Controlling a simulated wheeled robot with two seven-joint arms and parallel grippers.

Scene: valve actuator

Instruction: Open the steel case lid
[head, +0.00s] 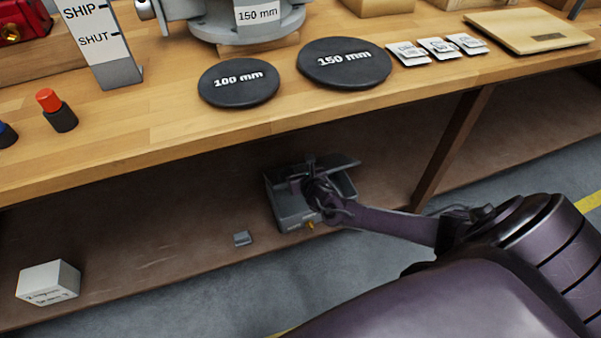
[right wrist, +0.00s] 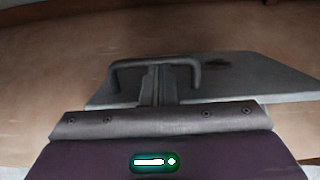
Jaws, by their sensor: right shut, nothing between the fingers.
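The grey steel case (head: 290,217) sits on the low shelf under the bench, with a brass-coloured latch (head: 310,225) on its front. Its lid (head: 345,162) appears raised at the back, and part of the case's inside shows at the right. In the right wrist view the lid (right wrist: 255,80) is a flat grey plate with a bar handle (right wrist: 128,64). My right gripper (head: 308,182) is over the case; its fingers (right wrist: 154,80) are shut and empty, close by the handle. Whether they touch it I cannot tell. My left gripper is out of view.
A small grey block (head: 242,238) and a white box (head: 48,282) lie on the shelf (head: 150,255) left of the case. The wooden bench top (head: 170,120) overhangs it, with black discs near its edge. A wooden leg (head: 452,150) stands to the right.

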